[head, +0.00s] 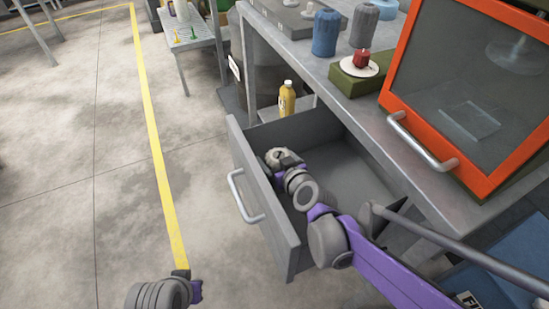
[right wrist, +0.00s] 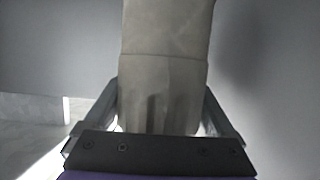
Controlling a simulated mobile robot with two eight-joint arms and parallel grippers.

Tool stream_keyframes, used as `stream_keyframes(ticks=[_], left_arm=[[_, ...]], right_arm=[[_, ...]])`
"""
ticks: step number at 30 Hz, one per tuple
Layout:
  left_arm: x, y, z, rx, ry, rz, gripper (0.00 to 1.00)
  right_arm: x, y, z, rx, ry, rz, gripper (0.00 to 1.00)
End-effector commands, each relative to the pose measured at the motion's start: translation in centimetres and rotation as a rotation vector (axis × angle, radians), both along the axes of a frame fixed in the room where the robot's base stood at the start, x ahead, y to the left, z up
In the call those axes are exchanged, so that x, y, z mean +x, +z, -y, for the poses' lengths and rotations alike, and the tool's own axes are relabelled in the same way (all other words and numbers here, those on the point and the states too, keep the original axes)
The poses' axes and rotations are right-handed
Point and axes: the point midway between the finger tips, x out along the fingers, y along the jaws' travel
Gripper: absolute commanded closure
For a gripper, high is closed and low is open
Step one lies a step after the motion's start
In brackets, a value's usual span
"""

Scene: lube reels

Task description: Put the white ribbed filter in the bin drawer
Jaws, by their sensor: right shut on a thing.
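The bin drawer (head: 263,197) is pulled open below the workbench in the head view. My right gripper (head: 284,157) is inside the drawer opening, near its front left part. In the right wrist view, the right gripper (right wrist: 161,108) is shut on a pale, off-white body with faint ribs at its near end, which looks like the white ribbed filter (right wrist: 166,40). In the head view my gripper and arm mostly hide it. I cannot tell whether it touches the drawer floor. My left arm's links show at the bottom edge, but its gripper fingers are out of view.
A blue filter (head: 326,33) and a grey ribbed one (head: 363,27) stand on the bench (head: 305,62). An orange-framed cabinet (head: 401,62) stands at right. A yellow bottle (head: 286,100) is behind the drawer. The floor (head: 90,170) at left is clear.

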Motion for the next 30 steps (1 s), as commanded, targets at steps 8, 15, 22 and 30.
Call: stream_keyframes(ticks=[8, 15, 22, 30], left_arm=[[0.1, -0.4, 0.0, 0.0, 0.0, -0.001, 1.0], [0.1, -0.8, 0.0, 0.0, 0.0, -0.001, 1.0], [0.1, -0.7, 0.0, 0.0, 0.0, -0.001, 1.0], [0.0, -0.1, 0.0, 0.0, 0.0, 0.0, 1.0]], right_arm=[[0.0, -0.5, 0.0, 0.0, 0.0, 0.0, 1.0], [0.0, -1.2, 0.0, 0.0, 0.0, 0.0, 1.0], [0.0, -1.1, 0.0, 0.0, 0.0, 0.0, 0.0], [0.0, -0.3, 0.0, 0.0, 0.0, 0.0, 0.0]])
